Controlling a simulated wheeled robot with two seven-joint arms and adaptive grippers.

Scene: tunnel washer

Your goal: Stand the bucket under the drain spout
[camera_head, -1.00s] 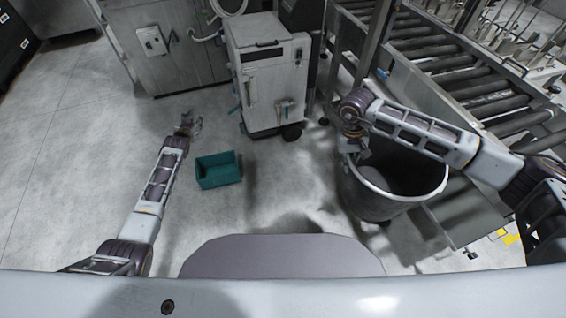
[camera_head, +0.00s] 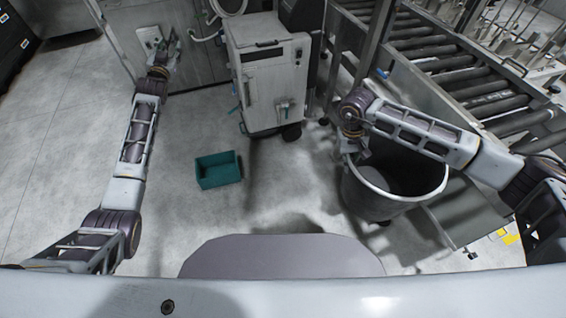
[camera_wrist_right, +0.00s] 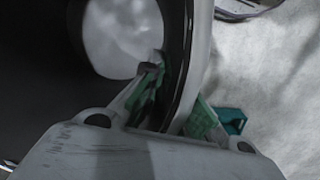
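The bucket is a large round grey bin (camera_head: 372,208) on the floor at the right, upright with its mouth up. My right gripper (camera_head: 352,152) is at its far left rim. In the right wrist view my right gripper's green finger pads lie on both sides of the bucket's rim (camera_wrist_right: 197,60), close against it, so it looks shut on the rim. My left gripper (camera_head: 165,42) is raised in front of the white box (camera_head: 150,40) on the grey machine panel; its fingers look apart and empty. Contact with the box cannot be told. I cannot clearly pick out the drain spout.
A teal crate (camera_head: 219,171) lies on the floor in the middle. A pale cabinet (camera_head: 268,82) with teal-handled fittings stands behind it. A roller conveyor (camera_head: 470,80) runs along the right. The floor at left is clear.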

